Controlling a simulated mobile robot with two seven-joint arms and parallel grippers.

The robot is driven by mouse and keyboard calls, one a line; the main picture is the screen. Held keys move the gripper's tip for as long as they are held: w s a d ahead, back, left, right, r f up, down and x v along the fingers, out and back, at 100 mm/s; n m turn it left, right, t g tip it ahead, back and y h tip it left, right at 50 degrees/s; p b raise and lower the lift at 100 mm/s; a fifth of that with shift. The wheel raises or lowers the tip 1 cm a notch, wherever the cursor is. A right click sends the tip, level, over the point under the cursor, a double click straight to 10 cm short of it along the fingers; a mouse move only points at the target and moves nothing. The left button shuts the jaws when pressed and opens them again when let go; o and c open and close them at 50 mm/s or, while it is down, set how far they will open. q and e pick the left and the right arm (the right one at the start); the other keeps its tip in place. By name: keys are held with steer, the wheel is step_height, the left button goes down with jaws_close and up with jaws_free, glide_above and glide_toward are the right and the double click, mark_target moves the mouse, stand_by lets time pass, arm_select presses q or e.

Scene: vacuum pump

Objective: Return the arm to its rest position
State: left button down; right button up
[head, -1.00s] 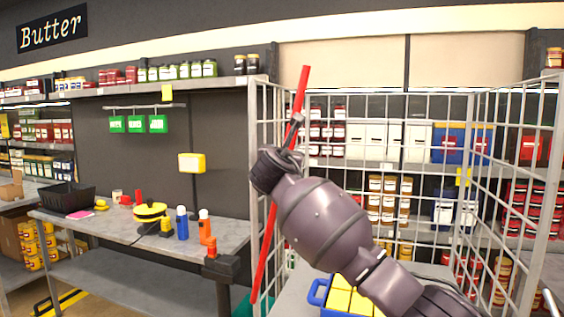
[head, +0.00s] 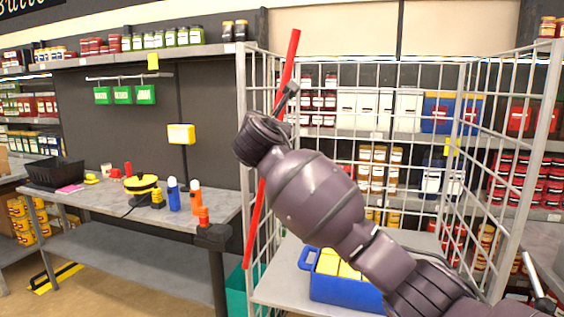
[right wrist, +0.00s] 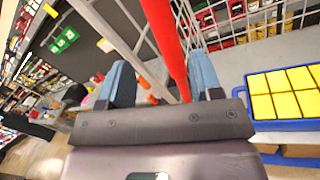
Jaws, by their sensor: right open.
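My right arm (head: 318,192) reaches in from the lower right in the head view, at the front of a wire cage. Its gripper (head: 287,97) points up and away beside a long slanted red bar (head: 290,60). In the right wrist view its two blue-grey fingers (right wrist: 160,75) stand apart. The red bar (right wrist: 165,35) shows in the gap between them; I cannot tell whether it touches a finger. My left gripper is not in view.
The wire cage (head: 243,120) stands around the right arm. A blue crate (head: 345,291) with yellow packs sits below the arm. A workbench (head: 105,204) at left holds a yellow-black device (head: 141,184) and several bottles. Stocked shelves (head: 410,136) stand behind the cage.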

steer(key=s+a+r+m+t+y, duration=0.1)
steer(key=s+a+r+m+y, duration=0.2)
steer(key=a+r+m+y, duration=0.15)
steer(key=s+d+f+m+y, duration=0.1)
steer(key=s+d+f+m, duration=0.1)
steer(key=d+f+m, duration=0.6)
steer(key=s+d+f+m+g+y, duration=0.1)
steer(key=s+d+f+m, duration=0.25)
steer(key=f, duration=0.75)
steer(key=s+d+f+m+y, duration=0.1)
steer(key=d+f+m, duration=0.55)
steer(key=f, duration=0.35)
steer(key=s+d+f+m+g+h, duration=0.1)
steer(key=s+d+f+m, duration=0.1)
steer(key=s+d+f, duration=0.4)
steer(key=s+d+f+m+g+h, duration=0.15)
steer(key=s+f, duration=0.25)
steer(key=f, duration=0.4)
steer(key=s+d+f+m+h, duration=0.2)
steer(key=s+d+f, duration=0.3)
steer(key=f, duration=0.1)
steer(key=s+d+f+m+g+h, duration=0.1)
steer(key=s+d+f+g, duration=0.1)
steer(key=s+f, duration=0.5)
steer(key=s+d+f+m+g+h, duration=0.1)
steer(key=s+d+f+g, duration=0.1)
steer(key=s+d+f, duration=0.2)
steer(key=s+f, duration=0.3)
steer(key=s, duration=0.4)
steer(key=shift+s+f, duration=0.35)
